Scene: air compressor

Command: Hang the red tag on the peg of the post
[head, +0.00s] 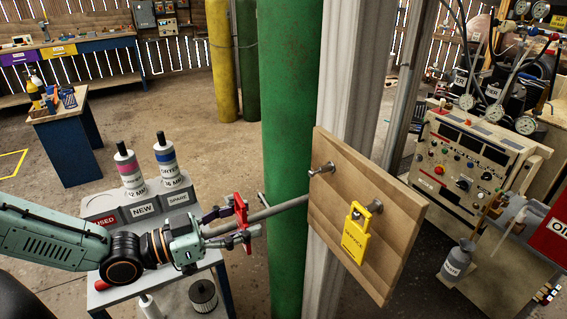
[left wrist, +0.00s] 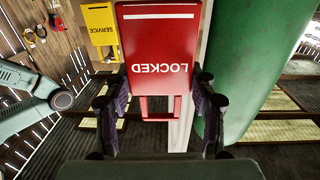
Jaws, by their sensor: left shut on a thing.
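My left gripper (head: 243,222) is shut on the red tag (head: 240,207), which shows nearly edge-on in the head view. In the left wrist view the tag (left wrist: 160,45) reads "LOCKED" upside down, and its frame-like loop lies between the fingers. A wooden board (head: 335,232) is on the pale post (head: 345,65). A bare metal peg (head: 322,169) sticks out at the board's upper left. The tag is left of this peg, clear of it. A yellow "SERVICE" tag (head: 356,236) hangs at the board's right peg. My right gripper is not in view.
A green cylinder (head: 290,100) stands behind the gripper, left of the post. A grey rod (head: 280,207) runs from the gripper area toward the board. A small table with labelled bottles (head: 128,168) stands at left. A control panel (head: 465,165) is at right.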

